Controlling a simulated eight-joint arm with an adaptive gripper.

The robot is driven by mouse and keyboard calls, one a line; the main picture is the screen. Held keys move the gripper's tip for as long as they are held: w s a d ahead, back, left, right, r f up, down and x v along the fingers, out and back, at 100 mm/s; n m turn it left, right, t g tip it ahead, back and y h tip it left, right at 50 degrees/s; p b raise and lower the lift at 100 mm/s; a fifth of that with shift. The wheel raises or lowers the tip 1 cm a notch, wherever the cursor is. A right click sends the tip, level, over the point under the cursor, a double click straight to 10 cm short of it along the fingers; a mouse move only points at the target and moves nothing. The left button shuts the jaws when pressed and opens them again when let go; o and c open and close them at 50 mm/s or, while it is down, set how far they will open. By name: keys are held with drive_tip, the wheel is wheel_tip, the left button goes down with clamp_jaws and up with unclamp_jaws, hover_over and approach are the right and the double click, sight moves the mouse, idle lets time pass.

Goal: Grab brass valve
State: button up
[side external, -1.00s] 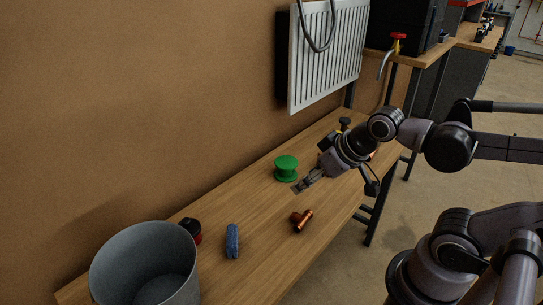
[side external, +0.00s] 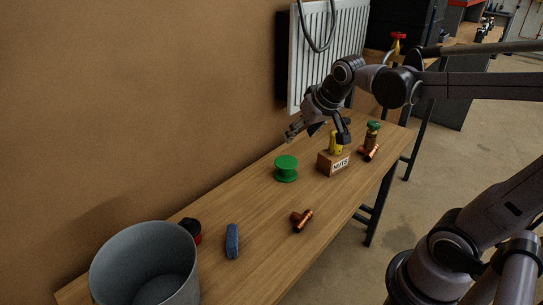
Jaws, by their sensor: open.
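A fitting with a green knob and a brownish-gold body (side external: 372,138) stands at the far right end of the wooden bench; it looks like the brass valve, though it is small in the picture. A copper fitting (side external: 368,153) lies close in front of it. My gripper (side external: 292,134) is open and appears empty, in the air to the left of the valve and clearly apart from it, above the far side of the bench. My wrist hangs between the gripper and the valve in the picture.
A wooden NUTS box (side external: 333,163) with a yellow item stands left of the valve. A green spool (side external: 286,168), copper tee (side external: 302,220), blue item (side external: 232,241) and grey bucket (side external: 146,268) are on the bench (side external: 262,205). A white radiator (side external: 330,50) hangs on the wall.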

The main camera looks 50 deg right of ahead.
drive_tip(key=w+d+m+g+h, duration=0.1)
drive_tip(key=w+d+m, duration=0.1)
drive_tip(key=w+d, duration=0.3)
drive_tip(key=w+d+m+h, duration=0.1)
drive_tip(key=w+d+m, duration=0.1)
drive_tip(key=d, duration=0.5)
drive_tip(key=m+g+h, duration=0.2)
drive_tip(key=m+g, duration=0.2)
drive_tip(key=m, duration=0.4)
hover_over(345, 120)
drive_tip(key=a, duration=0.3)
drive_tip(key=f, duration=1.2)
drive_tip(key=shift+s+f, duration=0.3)
drive_tip(key=shift+f, duration=0.1)
drive_tip(key=x, duration=0.4)
drive_tip(key=shift+f, duration=0.1)
drive_tip(key=shift+x, duration=3.25)
clamp_jaws()
